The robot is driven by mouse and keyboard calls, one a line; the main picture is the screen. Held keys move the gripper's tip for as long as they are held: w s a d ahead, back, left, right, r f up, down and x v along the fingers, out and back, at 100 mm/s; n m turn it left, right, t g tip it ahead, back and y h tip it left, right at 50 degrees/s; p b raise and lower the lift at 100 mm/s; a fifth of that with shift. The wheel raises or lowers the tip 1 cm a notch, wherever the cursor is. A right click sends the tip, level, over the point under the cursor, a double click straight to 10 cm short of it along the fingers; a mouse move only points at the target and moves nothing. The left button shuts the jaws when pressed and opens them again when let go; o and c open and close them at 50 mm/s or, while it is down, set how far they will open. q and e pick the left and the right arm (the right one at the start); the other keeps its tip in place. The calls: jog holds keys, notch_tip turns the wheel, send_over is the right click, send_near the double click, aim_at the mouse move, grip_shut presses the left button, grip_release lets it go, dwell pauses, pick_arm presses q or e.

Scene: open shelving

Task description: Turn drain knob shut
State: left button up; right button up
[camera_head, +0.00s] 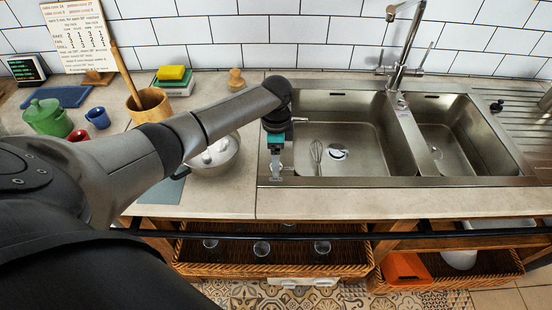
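A steel double sink has a left basin (345,135) and a right basin (460,140). A white drain (337,152) shows in the left basin floor. A small dark knob-like piece (497,106) sits right of the right basin; I cannot tell whether it is the drain knob. A small metal fitting (402,103) stands on the divider below the faucet. My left gripper (273,175) points down over the sink's left rim, far left of the dark piece. Its fingers are small and I cannot tell whether they are open. My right gripper is not in view.
A whisk (317,150) lies in the left basin. The faucet (399,70) rises behind the divider. The front counter strip (390,204) is clear.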

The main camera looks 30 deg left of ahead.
pick_arm(q)
jog(key=shift+f, duration=0.1)
grip_shut()
dwell(0.7)
